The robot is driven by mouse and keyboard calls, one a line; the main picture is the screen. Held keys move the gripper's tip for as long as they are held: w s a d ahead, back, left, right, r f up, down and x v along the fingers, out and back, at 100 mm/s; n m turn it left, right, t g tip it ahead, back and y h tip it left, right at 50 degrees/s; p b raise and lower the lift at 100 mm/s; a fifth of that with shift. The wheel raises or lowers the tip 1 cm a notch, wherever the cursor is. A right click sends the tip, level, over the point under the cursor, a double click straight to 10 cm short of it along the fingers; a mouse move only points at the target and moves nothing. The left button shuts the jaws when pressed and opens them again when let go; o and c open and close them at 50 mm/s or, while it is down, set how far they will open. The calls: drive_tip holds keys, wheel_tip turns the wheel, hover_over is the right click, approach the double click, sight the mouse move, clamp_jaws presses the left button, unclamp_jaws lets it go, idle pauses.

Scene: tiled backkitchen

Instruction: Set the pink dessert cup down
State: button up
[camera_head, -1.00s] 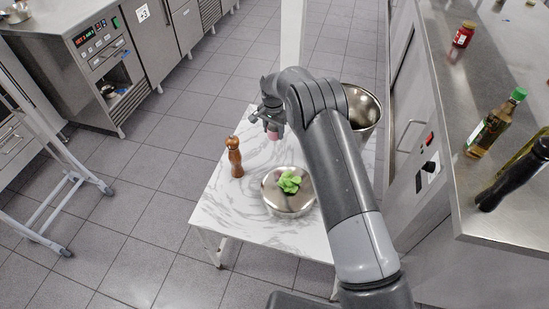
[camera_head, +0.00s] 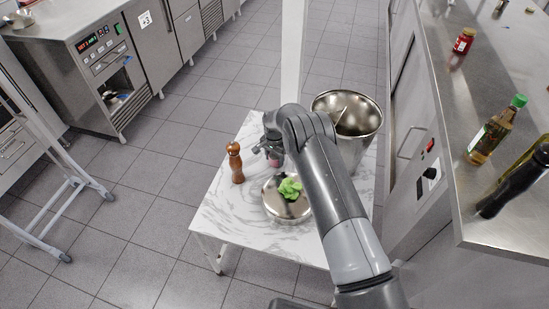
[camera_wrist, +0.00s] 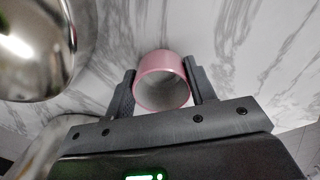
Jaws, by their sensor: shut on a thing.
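The pink dessert cup (camera_wrist: 162,66) is between the two fingers of my gripper (camera_wrist: 161,88) in the wrist view, with its open rim toward the camera. Both fingers press on its sides, so the gripper is shut on it. In the head view my gripper (camera_head: 272,153) is low over the marble table (camera_head: 232,218), and a little of the cup (camera_head: 275,163) shows below it. I cannot tell whether the cup's base touches the table top.
A steel bowl with green leaves (camera_head: 272,205) stands just in front of the gripper. A brown pepper mill (camera_head: 236,163) stands to the left. A large steel pot (camera_head: 364,104) is behind the arm at right. The table's front left is clear.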

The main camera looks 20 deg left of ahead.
drive_tip(key=shift+f, duration=0.1)
drive_tip(key=o, duration=1)
wheel_tip(320, 180, up, 12)
drive_tip(key=shift+r, duration=0.2)
drive_tip(key=shift+r, duration=0.1)
